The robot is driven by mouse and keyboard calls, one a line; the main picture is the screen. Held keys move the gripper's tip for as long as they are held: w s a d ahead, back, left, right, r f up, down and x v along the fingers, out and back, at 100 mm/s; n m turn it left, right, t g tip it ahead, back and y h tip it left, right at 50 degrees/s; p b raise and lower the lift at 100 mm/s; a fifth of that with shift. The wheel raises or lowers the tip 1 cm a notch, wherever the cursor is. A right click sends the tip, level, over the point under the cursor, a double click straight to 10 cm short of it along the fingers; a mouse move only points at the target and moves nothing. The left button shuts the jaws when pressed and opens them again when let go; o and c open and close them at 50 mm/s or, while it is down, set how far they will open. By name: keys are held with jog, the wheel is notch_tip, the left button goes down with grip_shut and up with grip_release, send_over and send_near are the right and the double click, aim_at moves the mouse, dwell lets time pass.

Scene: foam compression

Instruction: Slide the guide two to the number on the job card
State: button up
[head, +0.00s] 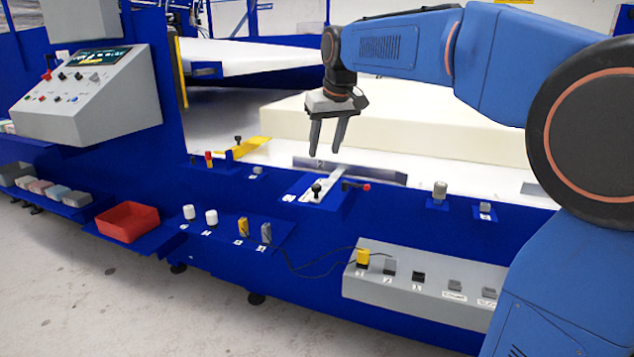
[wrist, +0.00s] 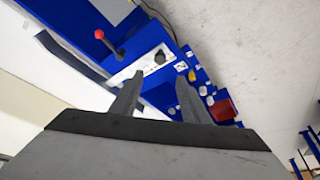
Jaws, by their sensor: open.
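My gripper (head: 328,150) hangs open and empty above the blue bench edge in the head view. Below it is the guide's white scale plate (head: 325,186) with a black knob (head: 317,187) on it. A red-tipped lever (head: 357,186) sits just right of the plate. A grey fence (head: 350,171) marked "2" stands behind it. In the wrist view the fingers (wrist: 158,100) are apart, with the black knob (wrist: 160,57) on the scale plate and the red-tipped lever (wrist: 108,42) beyond them. The scale marks are too small to read. I cannot make out the job card.
A yellow guide (head: 247,148) with its own knob and red lever stands to the left. A large foam block (head: 400,130) lies behind the fence. A red tray (head: 128,221), a control console (head: 90,95) and a grey button box (head: 425,290) are around the bench.

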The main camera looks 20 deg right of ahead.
aim_at(317, 185)
jog(key=x, duration=1.3)
jog(key=shift+w+f, duration=0.1)
jog(key=shift+f, duration=0.15)
